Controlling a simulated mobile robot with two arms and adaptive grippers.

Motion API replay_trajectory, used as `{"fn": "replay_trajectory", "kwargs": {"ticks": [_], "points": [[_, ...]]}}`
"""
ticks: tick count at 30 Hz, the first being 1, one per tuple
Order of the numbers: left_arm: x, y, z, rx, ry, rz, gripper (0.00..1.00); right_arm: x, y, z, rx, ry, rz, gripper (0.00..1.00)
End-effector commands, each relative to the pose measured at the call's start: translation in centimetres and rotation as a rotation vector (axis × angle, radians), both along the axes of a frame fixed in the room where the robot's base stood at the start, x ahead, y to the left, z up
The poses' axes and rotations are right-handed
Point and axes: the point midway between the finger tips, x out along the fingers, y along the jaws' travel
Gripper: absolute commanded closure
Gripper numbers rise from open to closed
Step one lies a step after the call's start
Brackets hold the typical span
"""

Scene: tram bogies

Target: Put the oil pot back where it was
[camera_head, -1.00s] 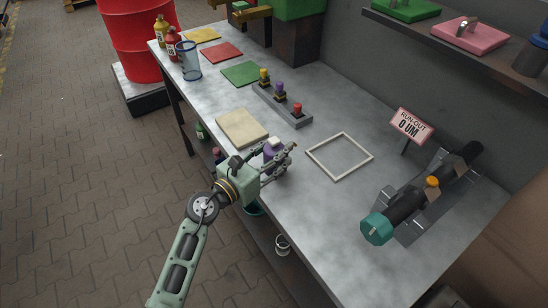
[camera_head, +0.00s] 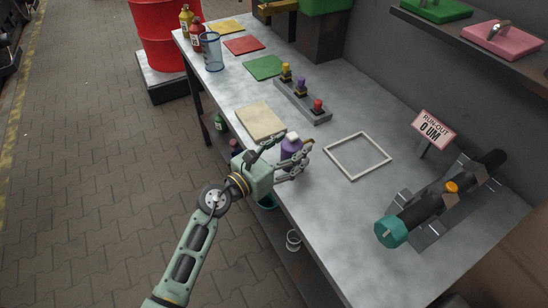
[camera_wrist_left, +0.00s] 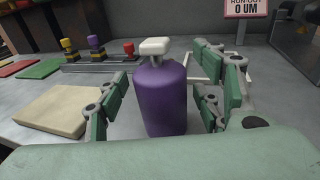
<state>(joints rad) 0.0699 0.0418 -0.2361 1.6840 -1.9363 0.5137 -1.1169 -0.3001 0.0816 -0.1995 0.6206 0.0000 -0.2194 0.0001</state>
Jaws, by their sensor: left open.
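A purple bottle with a white cap, which looks like the oil pot (camera_head: 291,150), stands upright on the workbench near its front edge. It also shows in the left wrist view (camera_wrist_left: 161,98). My left gripper (camera_head: 284,152) is open, with its fingers on either side of the purple pot. In the left wrist view a gap shows between the left fingers and the pot; the right fingers are close to it, and I cannot tell if they touch. A beige square mat (camera_head: 261,121) lies just behind and left of the pot. My right gripper is not in view.
A white square frame (camera_head: 358,156) lies to the right on the bench. A grey rack (camera_head: 303,100) holds yellow, purple and red-topped items. A blue clear cup (camera_head: 212,52) and bottles stand at the far left. A shaft with a teal end (camera_head: 391,231) rests at right.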

Motion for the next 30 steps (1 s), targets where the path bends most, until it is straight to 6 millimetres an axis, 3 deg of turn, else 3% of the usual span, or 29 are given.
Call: {"fn": "replay_trajectory", "kwargs": {"ticks": [9,15,30], "points": [[-5.2,4.4,0.0,0.004,0.002,0.0,0.39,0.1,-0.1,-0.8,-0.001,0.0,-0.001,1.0],[-7.5,6.4,0.3,0.003,0.0,0.0,0.39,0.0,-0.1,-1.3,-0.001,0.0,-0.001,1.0],[-8.4,7.2,0.8,-0.055,0.023,0.007,0.39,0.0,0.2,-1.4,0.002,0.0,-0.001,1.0]]}}
